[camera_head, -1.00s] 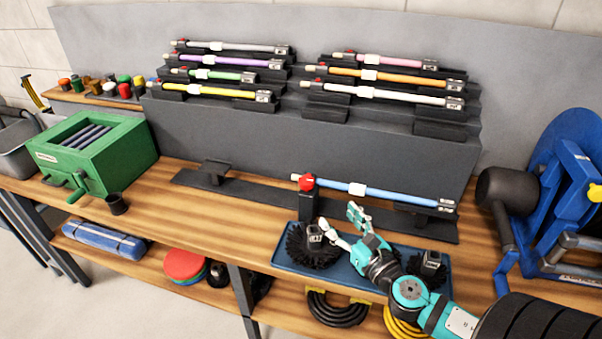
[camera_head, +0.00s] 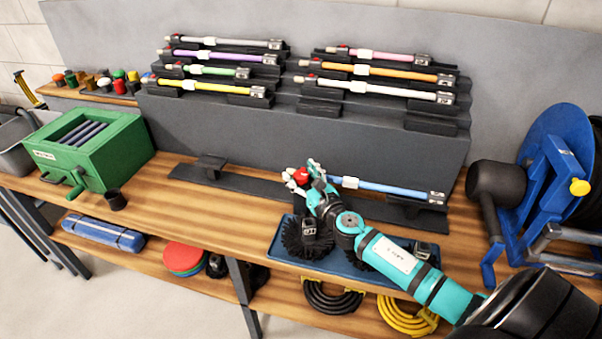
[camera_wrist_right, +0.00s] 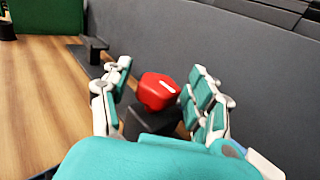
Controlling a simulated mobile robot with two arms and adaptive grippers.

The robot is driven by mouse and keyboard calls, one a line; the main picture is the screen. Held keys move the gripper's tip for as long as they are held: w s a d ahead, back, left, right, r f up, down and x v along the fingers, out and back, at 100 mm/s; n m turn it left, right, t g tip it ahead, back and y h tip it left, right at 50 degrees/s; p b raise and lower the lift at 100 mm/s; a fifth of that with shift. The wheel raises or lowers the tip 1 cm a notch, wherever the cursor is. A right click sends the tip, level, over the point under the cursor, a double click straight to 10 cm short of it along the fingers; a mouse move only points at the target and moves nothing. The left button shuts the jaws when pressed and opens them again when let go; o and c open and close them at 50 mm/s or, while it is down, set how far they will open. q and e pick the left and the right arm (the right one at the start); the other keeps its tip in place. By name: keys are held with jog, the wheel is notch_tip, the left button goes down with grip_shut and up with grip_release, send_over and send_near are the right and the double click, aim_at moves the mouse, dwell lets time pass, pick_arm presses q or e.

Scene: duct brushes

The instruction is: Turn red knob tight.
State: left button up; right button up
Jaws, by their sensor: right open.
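The red knob (camera_wrist_right: 157,92) has a white line on its face. In the right wrist view it sits between the two open fingers of my right gripper (camera_wrist_right: 158,98), with a gap on each side. In the head view the red knob (camera_head: 301,175) is partly hidden by my right gripper (camera_head: 304,180), which is around it. The knob is at the left end of a blue rod (camera_head: 385,187) resting on a black stand on the bench. My left gripper is not in view.
A blue tray (camera_head: 343,268) with black round brushes lies under my right arm. Several coloured rods rest on a stepped black rack (camera_head: 300,125) behind. A green box (camera_head: 118,150) stands at left, and a blue reel (camera_head: 550,165) at right. The bench's left-middle is mostly clear.

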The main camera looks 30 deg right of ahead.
jog(key=shift+w, duration=0.1)
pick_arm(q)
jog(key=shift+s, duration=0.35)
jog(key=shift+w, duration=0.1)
pick_arm(e)
jog(key=shift+c, duration=0.4)
